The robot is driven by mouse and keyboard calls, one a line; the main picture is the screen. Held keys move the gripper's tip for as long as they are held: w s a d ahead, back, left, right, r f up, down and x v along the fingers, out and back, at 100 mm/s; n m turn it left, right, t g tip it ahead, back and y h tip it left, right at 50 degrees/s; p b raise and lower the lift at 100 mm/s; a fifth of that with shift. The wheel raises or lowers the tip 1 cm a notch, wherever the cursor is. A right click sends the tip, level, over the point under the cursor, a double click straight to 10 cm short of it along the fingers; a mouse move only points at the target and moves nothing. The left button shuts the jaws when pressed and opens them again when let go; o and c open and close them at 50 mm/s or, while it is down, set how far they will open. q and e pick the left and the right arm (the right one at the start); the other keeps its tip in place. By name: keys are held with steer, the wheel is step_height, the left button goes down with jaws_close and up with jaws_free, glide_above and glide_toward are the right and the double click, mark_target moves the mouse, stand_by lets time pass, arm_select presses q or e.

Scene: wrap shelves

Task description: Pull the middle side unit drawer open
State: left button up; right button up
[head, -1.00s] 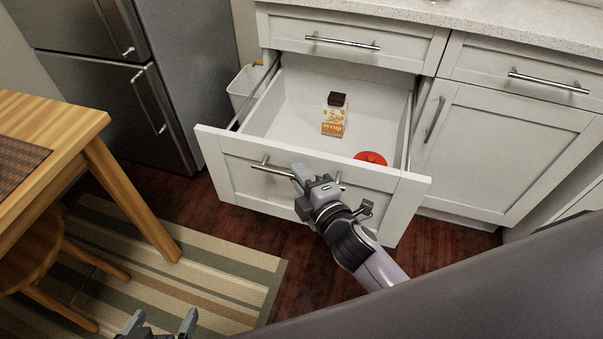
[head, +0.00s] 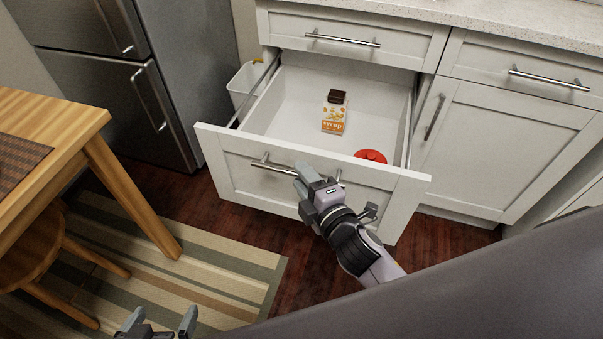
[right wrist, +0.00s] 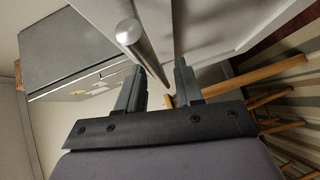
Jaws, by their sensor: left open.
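The middle side unit drawer (head: 240,178) is pulled well out, with its white interior in view. Its metal bar handle (head: 268,166) runs across the front panel; part is hidden behind my right gripper. My right gripper (head: 305,178) is at the handle's right half. In the right wrist view its fingers (right wrist: 158,85) stand apart, with the handle bar (right wrist: 136,42) close by the fingertips; I cannot tell whether it lies between them. My left gripper (head: 160,322) is open and empty at the bottom edge of the head view, away from the drawer.
A syrup carton (head: 334,116) and a red round object (head: 371,156) are in the drawer. The closed upper drawer (head: 400,49) is above and a closed cabinet door (head: 500,140) is right. A wooden table (head: 80,125), stool (head: 40,250) and fridge (head: 150,80) are left.

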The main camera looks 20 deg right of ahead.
steer(key=shift+v, duration=2.9)
steer(key=s+d+f+m+g, duration=0.5)
steer(key=s+f+m, duration=0.5)
steer(key=m, duration=0.5)
step_height(320, 180, up, 10)
steer(key=s+d+m+h+p, duration=0.1)
steer(key=p, duration=1.2)
steer(key=shift+s+r+g, duration=0.2)
steer(key=shift+s+g, duration=0.1)
steer(key=shift+s, duration=0.1)
